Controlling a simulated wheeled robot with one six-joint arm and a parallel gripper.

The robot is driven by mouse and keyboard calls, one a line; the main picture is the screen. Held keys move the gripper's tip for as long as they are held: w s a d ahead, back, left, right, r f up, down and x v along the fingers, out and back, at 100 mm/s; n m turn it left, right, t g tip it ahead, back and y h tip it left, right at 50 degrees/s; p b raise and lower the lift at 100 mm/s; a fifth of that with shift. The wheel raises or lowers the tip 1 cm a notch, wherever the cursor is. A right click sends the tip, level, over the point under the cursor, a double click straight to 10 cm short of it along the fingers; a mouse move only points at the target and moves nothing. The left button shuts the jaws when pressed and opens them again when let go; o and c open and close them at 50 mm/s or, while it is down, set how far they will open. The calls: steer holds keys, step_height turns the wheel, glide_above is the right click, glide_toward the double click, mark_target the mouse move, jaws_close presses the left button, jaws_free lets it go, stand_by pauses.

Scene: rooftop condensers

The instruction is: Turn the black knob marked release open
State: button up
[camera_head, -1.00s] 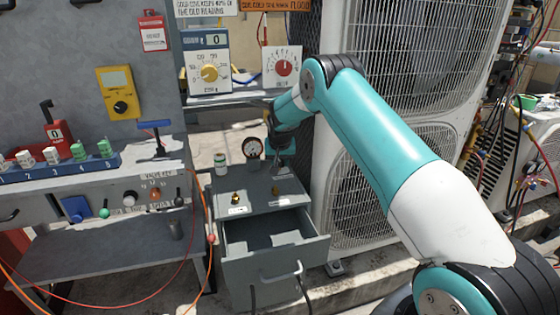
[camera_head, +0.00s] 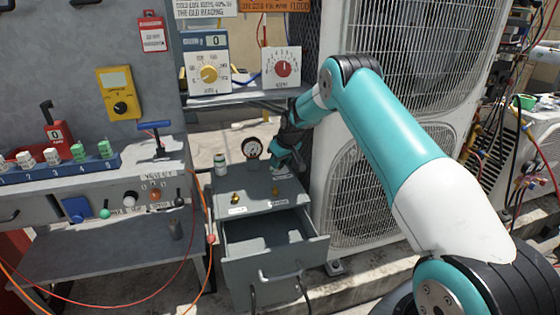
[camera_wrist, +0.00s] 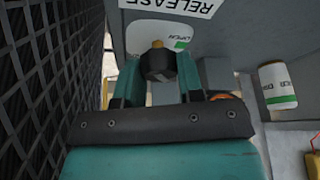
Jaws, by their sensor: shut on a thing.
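The black knob (camera_wrist: 158,66) shows in the wrist view, with a brass-coloured tip, on a white plate with a green mark and the word OPEN (camera_wrist: 180,43). An upside-down RELEASE label (camera_wrist: 180,5) lies just beyond it. My gripper (camera_wrist: 159,80) has one finger on each side of the knob and is shut on it. In the head view my gripper (camera_head: 284,166) is low over the back right of the grey cabinet top (camera_head: 255,192). I cannot make out the black knob there.
A pressure gauge (camera_head: 252,148) and a white-and-green bottle (camera_head: 220,164) stand left of my gripper. A brass fitting (camera_head: 236,198) is on the cabinet top. The cabinet's drawer (camera_head: 270,240) stands open in front. A condenser unit (camera_head: 365,200) is close on the right.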

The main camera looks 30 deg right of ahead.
steer(key=shift+n, duration=0.7)
steer(key=shift+y, duration=0.3)
steer(key=o, duration=0.9)
